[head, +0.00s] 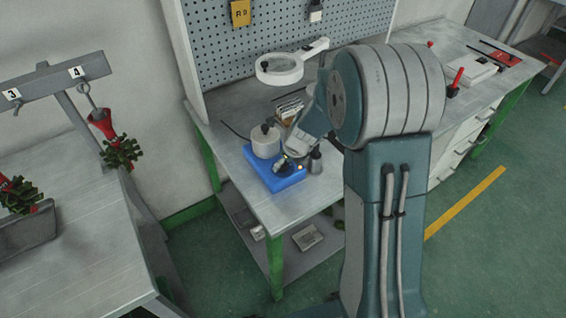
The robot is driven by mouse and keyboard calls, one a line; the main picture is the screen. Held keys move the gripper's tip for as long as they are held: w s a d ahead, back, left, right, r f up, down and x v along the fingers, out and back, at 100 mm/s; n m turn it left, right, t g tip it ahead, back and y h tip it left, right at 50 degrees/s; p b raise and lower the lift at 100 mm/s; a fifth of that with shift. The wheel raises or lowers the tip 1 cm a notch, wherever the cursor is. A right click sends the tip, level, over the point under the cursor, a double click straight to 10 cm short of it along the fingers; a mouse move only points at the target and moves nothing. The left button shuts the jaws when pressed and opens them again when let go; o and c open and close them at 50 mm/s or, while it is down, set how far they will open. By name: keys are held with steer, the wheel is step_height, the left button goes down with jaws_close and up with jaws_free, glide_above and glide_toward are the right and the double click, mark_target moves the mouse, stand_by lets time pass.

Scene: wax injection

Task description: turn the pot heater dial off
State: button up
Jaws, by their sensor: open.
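The pot heater shows as a blue box (265,178) near the left end of the workbench, with a round white pot (265,143) with a dark knob on top at its back. My gripper (284,166) is over the right part of the blue box, with small orange spots beside it. It is open, with no object visible in it. The heater's dial cannot be made out; my gripper covers part of the box. Whether my fingers touch the box or the dial is too small to tell.
A small dark bottle (315,161) stands just right of my gripper. A white ring magnifier (280,69) and a small rack (289,108) are behind. The pegboard (250,45) bounds the bench's back.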

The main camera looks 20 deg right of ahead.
steer(key=shift+w+a+f, duration=0.15)
steer(key=shift+w+f, duration=0.05)
steer(key=shift+f, duration=0.35)
jaws_close()
